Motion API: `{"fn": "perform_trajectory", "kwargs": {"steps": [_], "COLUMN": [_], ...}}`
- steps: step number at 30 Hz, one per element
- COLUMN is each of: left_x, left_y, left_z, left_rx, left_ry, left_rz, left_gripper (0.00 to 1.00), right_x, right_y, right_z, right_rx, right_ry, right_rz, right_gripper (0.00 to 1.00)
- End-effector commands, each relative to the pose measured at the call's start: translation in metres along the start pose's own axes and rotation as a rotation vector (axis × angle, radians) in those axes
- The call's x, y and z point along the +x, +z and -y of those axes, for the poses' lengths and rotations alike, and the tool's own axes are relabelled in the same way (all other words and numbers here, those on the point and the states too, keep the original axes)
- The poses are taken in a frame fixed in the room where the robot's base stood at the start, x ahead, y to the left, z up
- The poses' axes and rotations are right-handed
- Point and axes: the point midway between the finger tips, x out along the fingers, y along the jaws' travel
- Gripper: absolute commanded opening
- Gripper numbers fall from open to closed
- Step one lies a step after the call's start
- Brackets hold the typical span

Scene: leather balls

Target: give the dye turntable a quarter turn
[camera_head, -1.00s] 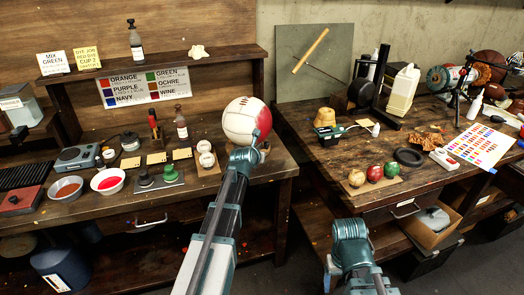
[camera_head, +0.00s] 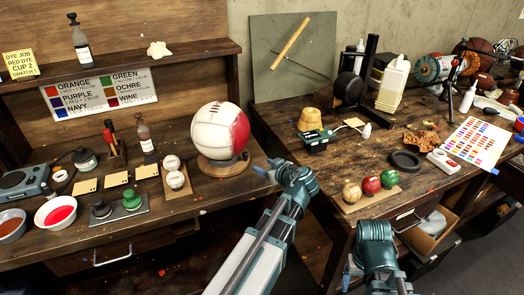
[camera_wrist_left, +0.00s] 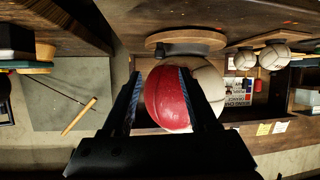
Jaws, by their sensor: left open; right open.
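A white and red ball (camera_head: 220,132) sits on the round wooden turntable (camera_head: 224,167) near the right end of the left bench. Its red side faces right, and dark lacing shows at its top. My left gripper (camera_head: 267,171) is open and empty just right of the turntable, apart from it. In the left wrist view, which looks upside down, the ball's red side (camera_wrist_left: 168,98) shows between the open fingers (camera_wrist_left: 160,98) and the turntable (camera_wrist_left: 185,40) lies above it. My right gripper (camera_head: 350,270) is low at the front, away from the turntable.
Two small white balls on a board (camera_head: 176,180) stand left of the turntable. On the right bench are a board with three small colored balls (camera_head: 372,192), a dark ring (camera_head: 405,161) and a white jug (camera_head: 393,84). A gap separates the benches.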

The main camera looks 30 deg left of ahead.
Motion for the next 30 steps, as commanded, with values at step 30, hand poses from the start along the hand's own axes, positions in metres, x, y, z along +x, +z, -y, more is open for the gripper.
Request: {"fn": "perform_trajectory", "kwargs": {"steps": [30], "left_x": [0.118], "left_y": [-0.010], "left_z": [0.006], "left_rx": [0.086], "left_ry": [-0.021], "left_rz": [-0.043], "left_gripper": [0.60], "right_x": [0.050], "right_y": [-0.003], "right_z": [0.005], "right_rx": [-0.001], "right_ry": [0.000], "right_rz": [0.000], "right_gripper": [0.75]}}
